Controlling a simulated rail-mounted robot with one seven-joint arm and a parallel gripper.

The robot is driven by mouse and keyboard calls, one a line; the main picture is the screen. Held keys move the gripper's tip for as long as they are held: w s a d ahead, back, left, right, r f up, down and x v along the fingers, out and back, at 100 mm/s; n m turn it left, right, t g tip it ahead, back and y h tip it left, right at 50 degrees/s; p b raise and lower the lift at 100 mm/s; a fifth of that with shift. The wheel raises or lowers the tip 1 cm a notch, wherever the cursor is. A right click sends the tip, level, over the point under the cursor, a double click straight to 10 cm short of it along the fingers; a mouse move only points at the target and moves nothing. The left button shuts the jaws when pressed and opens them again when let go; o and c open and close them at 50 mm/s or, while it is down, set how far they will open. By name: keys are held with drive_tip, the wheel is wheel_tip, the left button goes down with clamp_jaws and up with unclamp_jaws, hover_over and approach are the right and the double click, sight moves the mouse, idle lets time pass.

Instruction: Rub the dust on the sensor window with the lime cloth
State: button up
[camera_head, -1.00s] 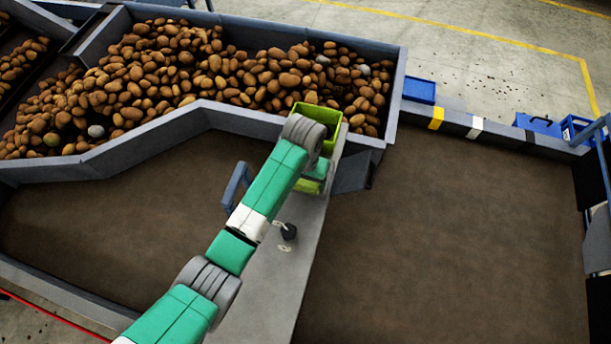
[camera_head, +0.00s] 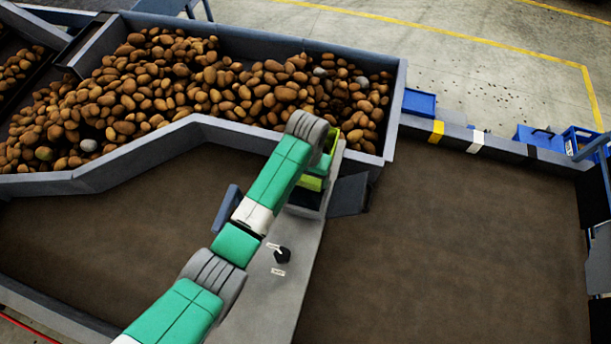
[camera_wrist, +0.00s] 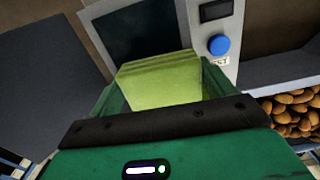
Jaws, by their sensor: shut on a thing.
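My gripper (camera_wrist: 160,88) is shut on the lime cloth (camera_wrist: 160,80), a folded pad between its green fingers. In the head view the cloth (camera_head: 311,184) shows below my wrist, over the grey panel. The dark sensor window (camera_wrist: 145,32) lies just beyond the cloth in the wrist view, and the cloth covers part of its near edge. I cannot tell whether the cloth touches the glass. No dust can be made out on the visible part of the window.
A blue button (camera_wrist: 218,45) and a small dark display (camera_wrist: 215,10) sit right of the window. A black knob (camera_head: 282,256) stands on the panel nearer me. A potato-filled hopper (camera_head: 395,105) lies behind. A lime box (camera_head: 329,139) is partly hidden by my wrist.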

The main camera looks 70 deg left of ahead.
drive_tip(key=shift+s+d+r, duration=0.1)
drive_tip(key=shift+r, duration=4)
